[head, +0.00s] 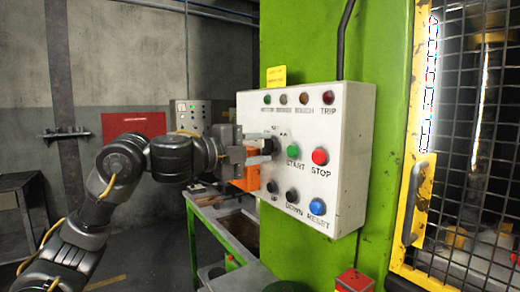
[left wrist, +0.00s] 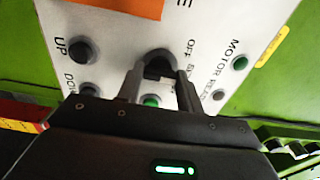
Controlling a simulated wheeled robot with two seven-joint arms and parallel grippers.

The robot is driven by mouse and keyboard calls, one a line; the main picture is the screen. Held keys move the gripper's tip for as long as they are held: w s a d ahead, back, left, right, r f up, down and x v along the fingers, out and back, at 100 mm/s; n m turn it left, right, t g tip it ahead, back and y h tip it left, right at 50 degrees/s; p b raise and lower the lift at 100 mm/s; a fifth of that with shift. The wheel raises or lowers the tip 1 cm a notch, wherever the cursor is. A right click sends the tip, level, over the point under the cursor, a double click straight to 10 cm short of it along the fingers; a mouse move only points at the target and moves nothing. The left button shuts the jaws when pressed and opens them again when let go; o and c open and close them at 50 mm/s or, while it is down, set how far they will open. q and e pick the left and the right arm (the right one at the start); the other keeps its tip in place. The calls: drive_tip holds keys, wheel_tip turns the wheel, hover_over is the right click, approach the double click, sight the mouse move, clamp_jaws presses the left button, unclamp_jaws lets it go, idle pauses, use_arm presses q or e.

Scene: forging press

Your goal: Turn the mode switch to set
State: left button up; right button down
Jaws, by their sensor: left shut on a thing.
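The mode switch (head: 270,145) is a black knob at the left of the light grey control panel (head: 335,215), beside the green START button (head: 293,151). In the left wrist view the switch (left wrist: 158,60) shows between my fingers, with the label OFF and part of another word next to it. My left gripper (head: 262,152) reaches the panel from the left and is shut on the mode switch; it also shows in the left wrist view (left wrist: 158,88). The fingers partly hide the knob and its labels, so its exact setting cannot be read. My right gripper is not in view.
Lamps line the panel's top. A red STOP button (head: 320,156), blue RESET button (head: 317,206) and black UP button (head: 272,187) are close by. A yellow-framed mesh guard (head: 480,150) stands at right.

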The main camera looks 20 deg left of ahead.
use_arm(q)
drive_tip(key=o, duration=1)
drive_tip(key=shift+s+a, duration=0.35)
drive_tip(key=shift+s, duration=0.1)
drive_tip(key=b+v, duration=0.3)
drive_tip(key=v, duration=0.7)
drive_tip(key=shift+d, duration=0.1)
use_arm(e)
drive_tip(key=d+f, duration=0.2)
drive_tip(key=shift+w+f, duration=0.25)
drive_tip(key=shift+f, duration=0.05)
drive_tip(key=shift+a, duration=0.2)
